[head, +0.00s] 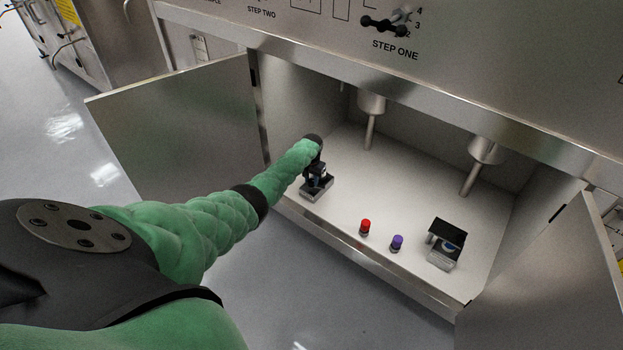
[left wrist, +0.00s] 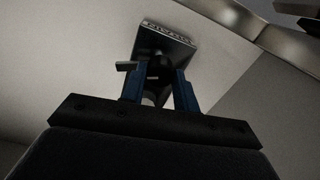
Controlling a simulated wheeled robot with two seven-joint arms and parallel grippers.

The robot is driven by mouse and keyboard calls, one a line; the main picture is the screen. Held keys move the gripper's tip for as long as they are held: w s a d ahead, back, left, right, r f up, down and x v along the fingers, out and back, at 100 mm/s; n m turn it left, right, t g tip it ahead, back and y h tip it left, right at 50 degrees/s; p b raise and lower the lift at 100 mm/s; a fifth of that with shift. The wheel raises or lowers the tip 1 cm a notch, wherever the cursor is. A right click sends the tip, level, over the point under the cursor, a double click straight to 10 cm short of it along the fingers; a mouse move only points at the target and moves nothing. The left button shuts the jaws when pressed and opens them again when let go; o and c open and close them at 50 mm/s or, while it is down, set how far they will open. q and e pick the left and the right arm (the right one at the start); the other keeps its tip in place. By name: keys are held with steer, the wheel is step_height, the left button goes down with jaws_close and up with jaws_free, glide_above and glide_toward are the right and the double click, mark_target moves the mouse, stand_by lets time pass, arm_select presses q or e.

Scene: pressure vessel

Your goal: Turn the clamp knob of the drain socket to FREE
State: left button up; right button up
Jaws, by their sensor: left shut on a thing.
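My left gripper (head: 318,172) reaches into the open cabinet from the left. It is over a small metal block with a dark upper part, which I take for the drain socket (head: 316,190), at the left front of the cabinet floor. In the left wrist view the two blue fingers of my left gripper (left wrist: 157,90) are shut on a dark part, likely the clamp knob (left wrist: 155,72), in front of the block's plate (left wrist: 165,42). The plate bears small markings that I cannot read. The knob's setting cannot be told. My right gripper is not in view.
A red-capped piece (head: 365,227) and a purple-capped piece (head: 397,243) stand near the cabinet floor's front edge. A metal block with a black top (head: 446,240) stands to their right. Two metal funnels with pipes (head: 371,105) hang above. Open doors (head: 185,130) flank the cabinet.

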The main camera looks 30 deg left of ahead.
mark_target(312, 181)
arm_select(q)
steer(key=shift+m, duration=2.3)
steer(key=o, duration=1)
steer(key=shift+r, duration=0.1)
steer(key=shift+r, duration=0.35)
step_height(312, 181, up, 6)
steer(key=shift+f+p, duration=0.1)
steer(key=shift+p, duration=0.75)
steer(key=shift+r, duration=0.5)
